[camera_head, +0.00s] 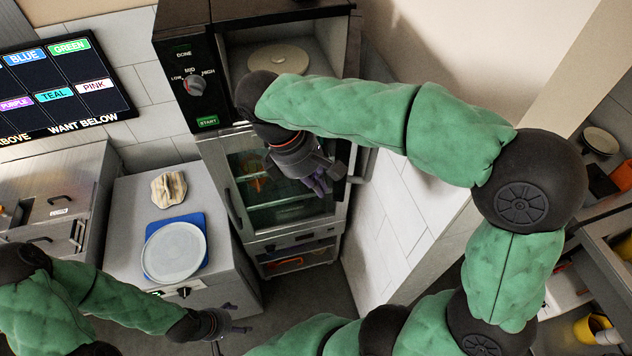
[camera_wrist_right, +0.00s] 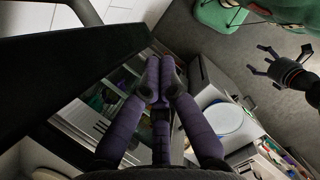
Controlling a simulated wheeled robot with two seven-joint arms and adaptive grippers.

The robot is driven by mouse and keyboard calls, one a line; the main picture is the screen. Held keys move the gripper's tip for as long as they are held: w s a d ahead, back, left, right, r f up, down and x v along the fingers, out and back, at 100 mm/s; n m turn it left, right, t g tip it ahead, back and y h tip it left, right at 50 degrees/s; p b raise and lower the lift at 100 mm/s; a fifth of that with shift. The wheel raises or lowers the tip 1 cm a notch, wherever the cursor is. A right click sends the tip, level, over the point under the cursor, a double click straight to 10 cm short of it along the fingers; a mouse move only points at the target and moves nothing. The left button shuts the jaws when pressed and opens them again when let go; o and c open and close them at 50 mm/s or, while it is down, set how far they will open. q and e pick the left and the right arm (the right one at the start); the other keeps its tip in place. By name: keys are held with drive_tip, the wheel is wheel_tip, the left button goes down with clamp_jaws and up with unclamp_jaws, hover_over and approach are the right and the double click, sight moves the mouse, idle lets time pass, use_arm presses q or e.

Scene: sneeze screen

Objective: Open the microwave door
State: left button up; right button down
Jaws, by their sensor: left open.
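The microwave (camera_head: 272,35) is at the top middle of the head view, with a dark control panel (camera_head: 190,85) on its left. Its inside and pale round turntable show above my right arm, and the door appears swung out to the right, largely hidden by that arm. A large dark panel (camera_wrist_right: 60,70) in the right wrist view looks like the door, close beside my right gripper. My right gripper (camera_head: 322,186) is below the microwave opening; its purple fingers (camera_wrist_right: 159,75) are together with nothing visible between them. My left gripper (camera_head: 236,326) is open and empty, low and left.
A glass-fronted cabinet (camera_head: 238,170) stands under the microwave. Left of it is a counter (camera_head: 130,215) with a blue tray, a pale plate and a pale food piece. A white tiled wall (camera_head: 395,215) is at the right. Open floor lies in front.

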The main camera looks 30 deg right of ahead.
use_arm(q)
drive_tip(key=shift+f+b, duration=0.6)
use_arm(e)
drive_tip(key=s+d+n, duration=0.1)
drive_tip(key=s+d, duration=0.4)
drive_tip(key=d, duration=0.1)
drive_tip(key=shift+d+n+t, duration=0.3)
drive_tip(key=shift+d, duration=0.1)
drive_tip(key=shift+s, duration=0.1)
